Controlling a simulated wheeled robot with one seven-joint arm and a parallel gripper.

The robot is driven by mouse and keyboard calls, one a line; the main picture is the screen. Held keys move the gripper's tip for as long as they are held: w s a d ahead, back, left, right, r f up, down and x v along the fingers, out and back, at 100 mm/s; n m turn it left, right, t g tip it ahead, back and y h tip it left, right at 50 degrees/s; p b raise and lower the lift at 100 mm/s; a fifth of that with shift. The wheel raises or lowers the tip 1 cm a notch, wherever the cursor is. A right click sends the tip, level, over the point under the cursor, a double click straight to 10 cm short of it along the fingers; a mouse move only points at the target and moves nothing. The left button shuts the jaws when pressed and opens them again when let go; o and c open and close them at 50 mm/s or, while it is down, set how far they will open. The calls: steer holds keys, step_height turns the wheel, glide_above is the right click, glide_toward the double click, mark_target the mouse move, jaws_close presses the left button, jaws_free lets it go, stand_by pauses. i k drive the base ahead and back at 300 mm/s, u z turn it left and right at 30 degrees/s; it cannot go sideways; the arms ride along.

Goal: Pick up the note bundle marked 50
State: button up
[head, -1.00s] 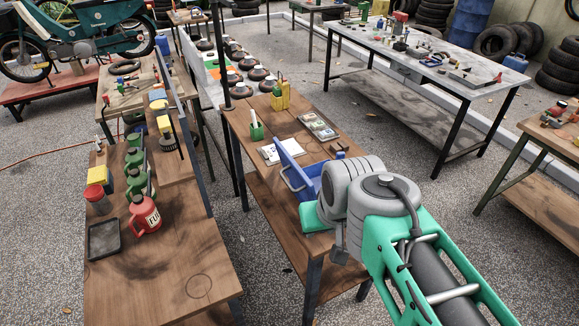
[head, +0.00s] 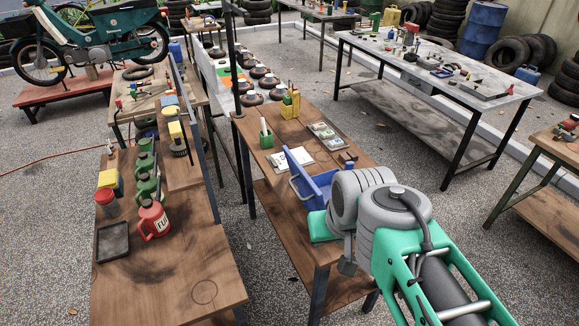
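Small note bundles (head: 322,131) lie side by side on the narrow wooden table (head: 290,133), near its right edge. They look pale and greenish; their numbers are too small to read, so I cannot tell which is marked 50. A blue box with a raised panel and a handle (head: 299,190) stands at the near end of this table, partly behind my arm. My arm's grey joints and green links fill the lower right. My gripper's fingers are hidden from this view.
A white notepad (head: 293,160), a green holder (head: 266,138) and a yellow container (head: 290,105) stand near the bundles. A dark post (head: 231,75) rises at the table's left side. The left bench holds a red can (head: 153,219) and a black tray (head: 113,242).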

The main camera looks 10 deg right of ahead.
mark_target(334, 143)
steer(key=k, duration=1.3)
steer(key=z, duration=0.55)
steer(key=i, duration=0.45)
steer(key=z, duration=0.65)
steer(key=i, duration=0.8)
steer(key=u, duration=0.6)
steer(key=i, duration=0.55)
steer(key=u, duration=0.6)
